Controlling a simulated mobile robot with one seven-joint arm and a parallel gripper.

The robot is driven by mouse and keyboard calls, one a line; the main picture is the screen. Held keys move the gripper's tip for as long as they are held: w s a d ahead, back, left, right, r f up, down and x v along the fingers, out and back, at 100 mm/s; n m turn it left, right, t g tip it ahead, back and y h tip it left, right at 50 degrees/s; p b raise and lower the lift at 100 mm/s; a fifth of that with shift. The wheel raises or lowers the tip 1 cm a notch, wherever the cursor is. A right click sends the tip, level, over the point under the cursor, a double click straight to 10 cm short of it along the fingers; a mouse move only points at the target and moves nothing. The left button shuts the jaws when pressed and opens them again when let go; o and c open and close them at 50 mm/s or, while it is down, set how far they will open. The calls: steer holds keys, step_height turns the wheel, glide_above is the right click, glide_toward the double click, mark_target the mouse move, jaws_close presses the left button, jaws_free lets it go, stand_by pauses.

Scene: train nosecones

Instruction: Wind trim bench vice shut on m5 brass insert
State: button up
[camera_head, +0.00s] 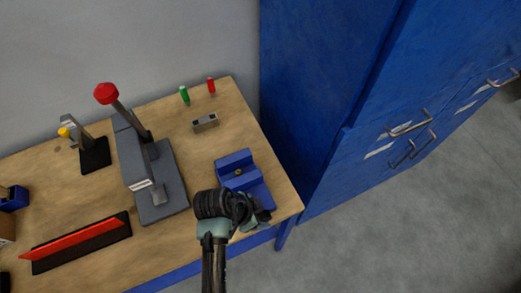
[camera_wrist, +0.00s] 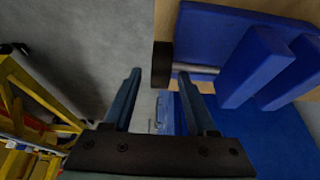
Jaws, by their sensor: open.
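The blue bench vice (camera_head: 233,161) stands at the right front corner of the wooden bench. A small brass-coloured piece, seemingly the m5 insert (camera_head: 239,171), shows at the vice's jaws; I cannot tell whether they touch it. My gripper (camera_head: 262,214) is over the front end of the vice and hides part of it. In the wrist view the vice's blue jaws (camera_wrist: 258,65) stand apart, with a gap between them. A metal screw (camera_wrist: 196,69) runs from them to a dark handle (camera_wrist: 162,64). My open gripper (camera_wrist: 159,75) has its fingertips either side of the handle, without visible contact; the insert is not visible there.
A grey press with a red knob (camera_head: 107,94) stands left of the vice. A grey block (camera_head: 205,123), a green piece (camera_head: 184,94) and a red piece (camera_head: 211,85) are behind. A tall blue cabinet (camera_head: 330,90) stands close on the right. Open floor (camera_head: 400,230) lies in front.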

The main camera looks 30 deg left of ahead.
steer(key=shift+w+d+f, duration=0.1)
steer(key=shift+f, duration=0.3)
jaws_close()
stand_by(0.4)
